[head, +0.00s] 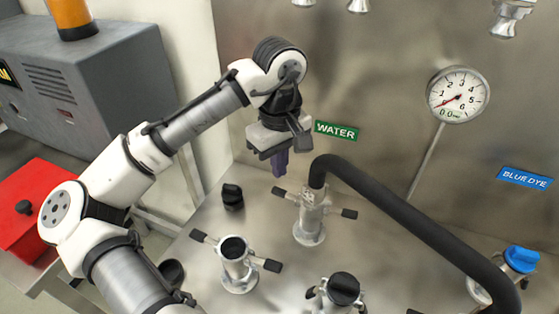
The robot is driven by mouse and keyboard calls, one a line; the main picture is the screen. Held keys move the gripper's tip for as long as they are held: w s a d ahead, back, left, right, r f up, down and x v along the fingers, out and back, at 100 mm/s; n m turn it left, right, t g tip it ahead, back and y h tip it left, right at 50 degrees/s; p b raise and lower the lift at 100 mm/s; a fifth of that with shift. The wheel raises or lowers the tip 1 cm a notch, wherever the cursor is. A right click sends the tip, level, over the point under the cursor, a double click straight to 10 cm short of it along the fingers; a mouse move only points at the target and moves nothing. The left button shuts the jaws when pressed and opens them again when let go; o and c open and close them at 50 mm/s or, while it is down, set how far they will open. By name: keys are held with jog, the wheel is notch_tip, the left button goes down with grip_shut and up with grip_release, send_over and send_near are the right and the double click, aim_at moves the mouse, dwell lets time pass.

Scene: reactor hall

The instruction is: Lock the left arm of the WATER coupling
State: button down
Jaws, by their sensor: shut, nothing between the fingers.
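The WATER coupling (309,218) is a silvery fitting standing on the metal deck, below the green WATER label (337,131). A thick black hose (405,217) runs from its top to the lower right. Its left arm (280,192) is a dark-tipped lever sticking out to the left, and its right arm (348,213) sticks out to the right. Both look spread outward. My gripper (279,168) points down, shut and empty, above and slightly behind or beside the left arm's tip. A gap shows between them in the picture; the depth is hard to tell.
Another coupling with two spread arms (235,262) stands front left, and a black-capped one (342,289) in front. A black cap (232,196) sits left of the WATER coupling. A pressure gauge (458,95) and a BLUE DYE label (525,178) are on the right.

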aim_at(279, 191)
jog(key=shift+f+b, duration=3.15)
jog(key=shift+f, duration=0.1)
notch_tip(279, 191, down, 2)
jog(key=b, duration=0.3)
jog(key=shift+w, duration=0.1)
jog(key=shift+s+d+f, duration=0.1)
jog(key=shift+d+f, duration=0.1)
jog(key=shift+f, duration=0.3)
jog(key=shift+s+d+f, duration=0.1)
jog(key=shift+d+f, duration=0.05)
jog(key=shift+f, duration=0.35)
jog(key=shift+w+a+r+p, duration=0.25)
jog(key=shift+a+r+p, duration=0.35)
jog(key=shift+p, duration=0.35)
notch_tip(279, 191, up, 6)
jog(key=p, duration=0.6)
jog(key=shift+f, duration=0.1)
